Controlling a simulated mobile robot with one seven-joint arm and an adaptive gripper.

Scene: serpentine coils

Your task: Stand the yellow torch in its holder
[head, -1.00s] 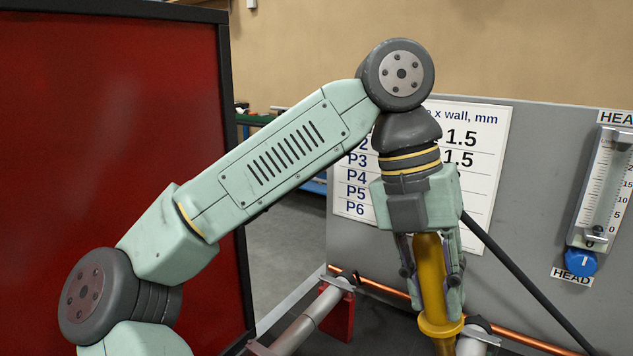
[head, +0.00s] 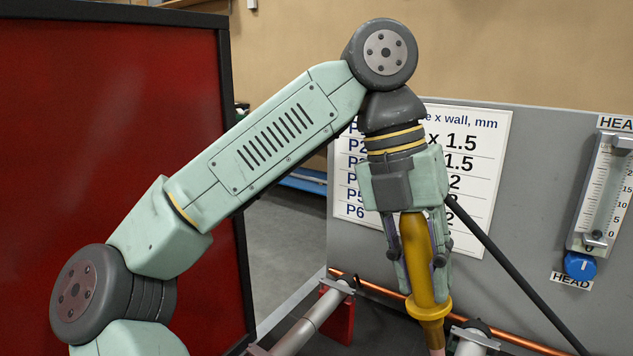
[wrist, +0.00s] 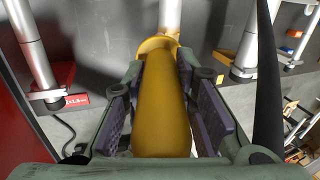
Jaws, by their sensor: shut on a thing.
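The yellow torch (head: 415,247) is a yellow-brown handle with a flared collar near its lower end. My gripper (head: 419,262) is shut on it, and the torch hangs down, slightly tilted, with its lower tip cut off by the bottom edge of the head view. In the wrist view the torch (wrist: 162,105) runs between the two purple-padded fingers of my gripper (wrist: 163,110), its collar at the far end. A black hose or cable slants down to the right from beside my gripper. I cannot make out the torch's holder in either view.
A grey panel (head: 545,200) with a printed size chart (head: 480,190) and a flow gauge (head: 603,195) stands behind. A copper pipe (head: 510,340) runs along its foot. A red panel (head: 110,120) fills the left.

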